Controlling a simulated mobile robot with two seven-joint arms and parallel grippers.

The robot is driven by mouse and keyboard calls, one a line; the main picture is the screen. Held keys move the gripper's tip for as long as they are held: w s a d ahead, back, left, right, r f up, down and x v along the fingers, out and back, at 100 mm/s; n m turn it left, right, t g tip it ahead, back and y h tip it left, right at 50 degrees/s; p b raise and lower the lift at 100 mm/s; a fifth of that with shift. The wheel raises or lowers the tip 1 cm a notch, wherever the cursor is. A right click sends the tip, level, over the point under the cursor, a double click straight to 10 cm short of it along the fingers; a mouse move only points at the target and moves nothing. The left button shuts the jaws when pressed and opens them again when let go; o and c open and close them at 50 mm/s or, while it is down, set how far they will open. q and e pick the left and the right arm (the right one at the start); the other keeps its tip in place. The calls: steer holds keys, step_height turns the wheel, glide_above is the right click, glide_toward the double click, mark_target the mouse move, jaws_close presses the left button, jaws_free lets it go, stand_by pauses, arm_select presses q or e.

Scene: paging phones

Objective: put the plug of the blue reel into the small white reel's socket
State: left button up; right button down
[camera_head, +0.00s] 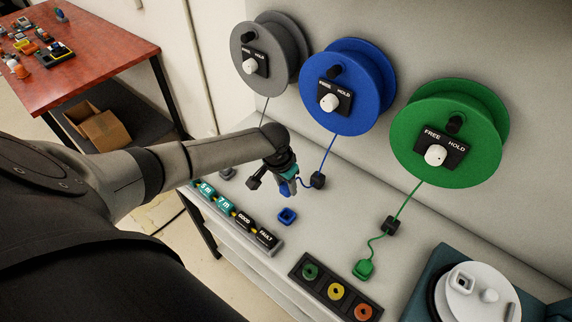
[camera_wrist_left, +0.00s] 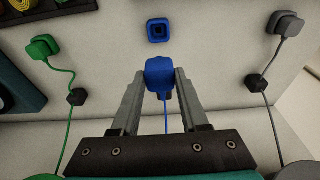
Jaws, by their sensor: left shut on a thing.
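The blue reel (camera_head: 372,88) hangs on the wall between the grey and green reels. Its blue cord runs down through a black block (camera_head: 318,180) to the blue plug (camera_wrist_left: 160,72). My left gripper (camera_head: 287,184) is shut on the blue plug and holds it above the bench. In the left wrist view the plug sits between the two fingertips. A blue square socket (camera_wrist_left: 158,30) lies on the bench just beyond the plug; it also shows in the head view (camera_head: 287,215). My right gripper is not in view.
The green plug (camera_head: 363,269) and a black strip of coloured round sockets (camera_head: 336,289) lie on the bench. Labelled blocks (camera_head: 243,219) line the front edge. A grey plug (camera_wrist_left: 288,23) lies to one side. A red table (camera_head: 85,58) stands far left.

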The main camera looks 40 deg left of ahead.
arm_select(q)
steer(key=shift+r+p, duration=0.5)
steer(key=shift+r, duration=0.3)
steer(key=shift+r+p, duration=0.6)
steer(key=shift+r, duration=0.95)
step_height(320, 180, up, 5)
steer(key=w+d, duration=0.1)
steer(key=d, duration=2.1)
